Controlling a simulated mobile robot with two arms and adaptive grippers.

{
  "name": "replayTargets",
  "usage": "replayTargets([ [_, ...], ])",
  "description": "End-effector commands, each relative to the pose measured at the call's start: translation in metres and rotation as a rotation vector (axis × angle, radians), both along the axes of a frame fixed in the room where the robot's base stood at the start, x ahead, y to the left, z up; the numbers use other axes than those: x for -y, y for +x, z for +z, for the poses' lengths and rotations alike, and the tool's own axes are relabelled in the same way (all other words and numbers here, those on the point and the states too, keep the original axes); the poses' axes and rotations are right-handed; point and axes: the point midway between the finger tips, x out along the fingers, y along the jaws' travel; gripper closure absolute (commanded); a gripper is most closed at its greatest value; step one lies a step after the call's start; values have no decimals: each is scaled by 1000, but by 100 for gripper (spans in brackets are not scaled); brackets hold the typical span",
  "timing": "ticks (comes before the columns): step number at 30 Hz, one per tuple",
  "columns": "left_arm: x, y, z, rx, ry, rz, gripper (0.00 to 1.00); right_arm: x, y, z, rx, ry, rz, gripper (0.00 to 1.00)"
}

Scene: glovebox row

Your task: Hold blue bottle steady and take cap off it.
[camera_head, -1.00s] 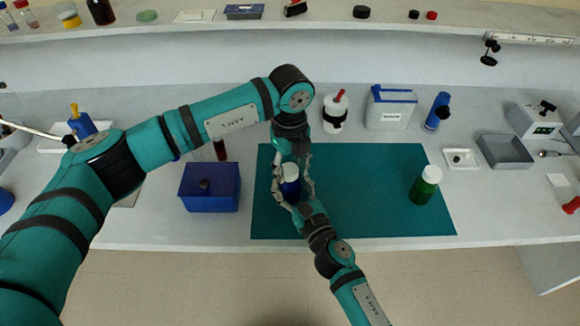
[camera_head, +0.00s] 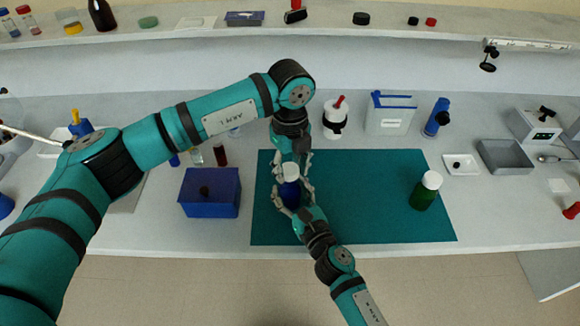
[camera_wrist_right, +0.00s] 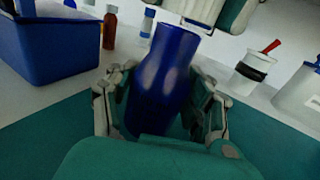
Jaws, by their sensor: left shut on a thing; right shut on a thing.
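The blue bottle (camera_head: 291,194) stands upright above the teal mat's left part in the head view. In the right wrist view its blue body (camera_wrist_right: 165,75) fills the middle, tilted in the picture. My right gripper (camera_head: 291,204) comes from the front and is shut on the body, one finger on each side. The white cap (camera_head: 290,171) is at the bottle's top in the head view. My left gripper (camera_head: 291,166) reaches down from above and is shut on the cap. I cannot tell whether the cap is loose from the neck.
A blue bin (camera_head: 210,208) stands left of the mat (camera_head: 340,225). A green bottle with a white cap (camera_head: 424,191) stands on the mat's right part. The mat's middle is clear.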

Motion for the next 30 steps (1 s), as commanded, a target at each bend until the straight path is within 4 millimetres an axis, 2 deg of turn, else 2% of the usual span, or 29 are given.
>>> replayTargets([
  [10, 0, 0, 36, 1, 0, 0, 99, 0, 0, 0, 0, 0, 0, 100],
  [17, 0, 0, 40, 0, 0, 0, 99, 0, 0, 0, 0, 0, 0, 100],
  [18, 0, 0, 40, 0, 0, 0, 99, 0, 0, 0, 0, 0, 0, 48],
  [25, 0, 0, 39, 0, 0, 0, 99, 0, 0, 0, 0, 0, 0, 19],
  [30, 0, 0, 39, 0, 0, 0, 99, 0, 0, 0, 0, 0, 0, 19],
])
